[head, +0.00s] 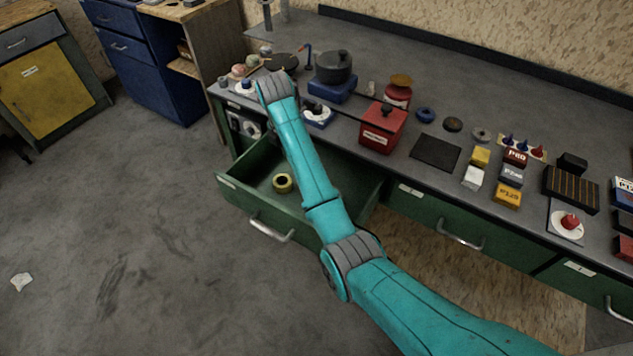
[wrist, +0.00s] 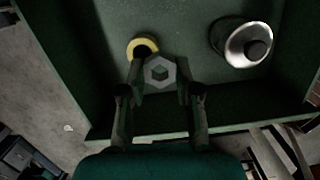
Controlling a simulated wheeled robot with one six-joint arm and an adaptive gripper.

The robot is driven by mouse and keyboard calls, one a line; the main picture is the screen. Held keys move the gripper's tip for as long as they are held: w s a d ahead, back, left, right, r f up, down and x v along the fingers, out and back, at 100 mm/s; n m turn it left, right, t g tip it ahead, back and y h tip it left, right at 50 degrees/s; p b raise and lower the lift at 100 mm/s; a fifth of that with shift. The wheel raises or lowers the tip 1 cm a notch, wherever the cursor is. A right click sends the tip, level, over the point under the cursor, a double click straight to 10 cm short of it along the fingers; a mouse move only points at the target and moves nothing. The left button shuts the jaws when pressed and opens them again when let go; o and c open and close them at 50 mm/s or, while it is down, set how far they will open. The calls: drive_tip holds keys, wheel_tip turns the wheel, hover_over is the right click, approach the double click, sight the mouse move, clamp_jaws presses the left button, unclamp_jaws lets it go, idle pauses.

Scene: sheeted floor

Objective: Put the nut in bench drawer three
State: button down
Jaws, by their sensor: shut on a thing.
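My gripper (wrist: 160,84) is shut on a grey hexagonal nut (wrist: 151,72), held between the fingertips in the wrist view. The nut is above the open green drawer (head: 262,212), whose floor also shows in the wrist view (wrist: 190,20). The height of the nut over the drawer floor is hard to judge. In the head view my teal arm crosses the drawer and hides the gripper and nut. The number on the drawer's label is too small to read.
In the drawer lie a yellow tape roll (head: 283,183) and a round silver-rimmed thing (wrist: 246,45). The crowded grey benchtop (head: 410,118) lies behind, with a red box (head: 383,130) near its edge. Another green drawer (head: 455,226) to the right is closed.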

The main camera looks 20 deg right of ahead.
drive_tip(key=shift+n, duration=0.8)
drive_tip(key=s+f, duration=0.1)
drive_tip(key=f, duration=0.3)
drive_tip(key=s+f, duration=0.2)
drive_tip(key=f, duration=0.3)
drive_tip(key=s+d+f, duration=0.1)
drive_tip(key=f, duration=0.4)
drive_tip(key=shift+s, duration=0.2)
drive_tip(key=shift+f, duration=0.1)
drive_tip(key=c, duration=0.8)
unclamp_jaws()
wheel_tip(320, 180, up, 12)
drive_tip(key=s+a, duration=0.1)
drive_tip(key=shift+a, duration=0.2)
